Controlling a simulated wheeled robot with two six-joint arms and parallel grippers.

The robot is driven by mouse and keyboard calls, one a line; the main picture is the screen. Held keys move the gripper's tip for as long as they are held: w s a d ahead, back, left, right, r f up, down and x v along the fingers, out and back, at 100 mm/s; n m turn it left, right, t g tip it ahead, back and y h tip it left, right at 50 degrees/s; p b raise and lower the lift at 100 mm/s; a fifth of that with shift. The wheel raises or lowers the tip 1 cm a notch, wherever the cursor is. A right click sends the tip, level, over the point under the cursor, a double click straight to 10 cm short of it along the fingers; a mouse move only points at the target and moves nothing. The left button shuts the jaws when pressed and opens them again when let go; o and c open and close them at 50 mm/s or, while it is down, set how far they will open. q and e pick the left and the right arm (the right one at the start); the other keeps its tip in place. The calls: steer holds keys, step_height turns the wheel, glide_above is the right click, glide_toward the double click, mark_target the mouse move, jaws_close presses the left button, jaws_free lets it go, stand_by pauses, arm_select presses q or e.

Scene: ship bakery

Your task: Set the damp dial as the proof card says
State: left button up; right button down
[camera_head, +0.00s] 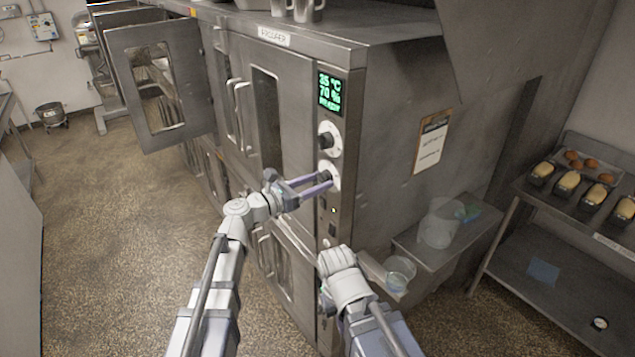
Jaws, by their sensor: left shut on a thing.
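The proofer (290,120) has two dials on its front control strip, one above the other. The upper dial (327,141) has a dark knob on a white disc. The lower dial (334,170) has a similar white disc. My left gripper (326,181) is shut on the lower dial's knob, which its fingers partly cover. The green display (329,93) above reads 35 °C and 70 %, with a small line that looks like READY. A card on a clipboard (431,143) hangs on the proofer's side; its writing is too small to read. My right arm's wrist shows below; its fingers are hidden.
An oven-like door (190,75) stands open at the left. A low steel shelf (465,225) with a clear tub (440,224) stands right of the proofer. A rack (500,215) with several loaf tins is at the far right.

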arm_select(q)
jaws_close()
steer(key=shift+m, duration=0.3)
steer(key=m, duration=2.3)
steer(key=shift+m, duration=0.3)
stand_by(0.4)
steer(key=o, duration=0.7)
jaws_free()
steer(key=shift+a+r, duration=0.1)
